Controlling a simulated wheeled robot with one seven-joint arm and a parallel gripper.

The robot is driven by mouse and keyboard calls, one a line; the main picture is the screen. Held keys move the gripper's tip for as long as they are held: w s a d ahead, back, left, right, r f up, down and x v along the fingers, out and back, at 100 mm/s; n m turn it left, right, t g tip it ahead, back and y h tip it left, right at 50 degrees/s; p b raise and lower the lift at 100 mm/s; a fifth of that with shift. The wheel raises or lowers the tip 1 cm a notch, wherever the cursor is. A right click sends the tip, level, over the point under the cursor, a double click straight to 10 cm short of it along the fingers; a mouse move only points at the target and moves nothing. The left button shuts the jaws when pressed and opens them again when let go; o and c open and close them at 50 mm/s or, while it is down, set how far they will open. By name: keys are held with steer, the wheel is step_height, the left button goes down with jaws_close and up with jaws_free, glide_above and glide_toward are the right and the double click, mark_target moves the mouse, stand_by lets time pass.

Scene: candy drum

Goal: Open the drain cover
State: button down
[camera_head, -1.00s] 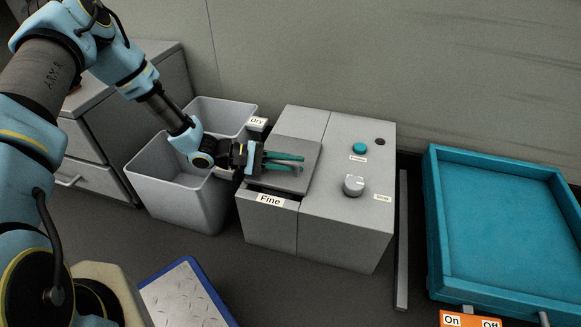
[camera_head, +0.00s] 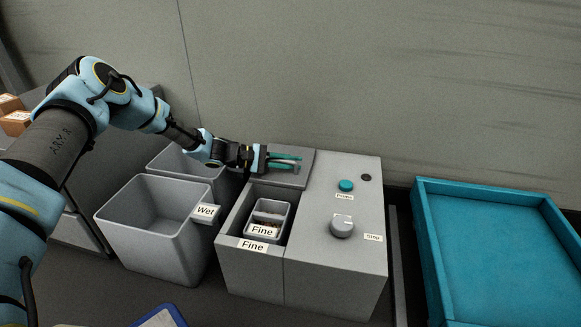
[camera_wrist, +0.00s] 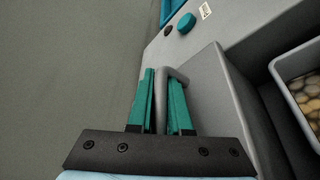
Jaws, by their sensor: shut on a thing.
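The drain cover (camera_head: 287,181) is a flat grey lid on the left part of the grey machine (camera_head: 330,265). It sits toward the back, and the front of the compartment is uncovered. My gripper (camera_head: 299,162) lies over the cover with its teal fingers. In the wrist view the fingers (camera_wrist: 164,88) are shut on the cover's grey bar handle (camera_wrist: 174,73), one on each side. A small container labelled "Fine" (camera_head: 263,231) with pale brown contents stands in the uncovered compartment. Those contents also show in the wrist view's right edge.
A grey bin labelled "Wet" (camera_head: 150,243) stands left of the machine, with another grey bin (camera_head: 168,160) behind it. The machine's top has a teal button (camera_head: 345,185) and a grey knob (camera_head: 342,227). A blue tray (camera_head: 500,255) is at right. The wall is behind.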

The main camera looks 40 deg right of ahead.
steer(key=shift+w, duration=0.1)
steer(key=c, duration=1.1)
jaws_free()
steer(key=p+v, duration=0.3)
steer(key=v, duration=0.6)
steer(key=shift+w+a+r+p, duration=0.15)
steer(key=shift+w+a+p, duration=0.05)
steer(key=shift+p, duration=0.1)
steer(key=shift+w+a, duration=0.35)
steer(key=shift+a, duration=0.15)
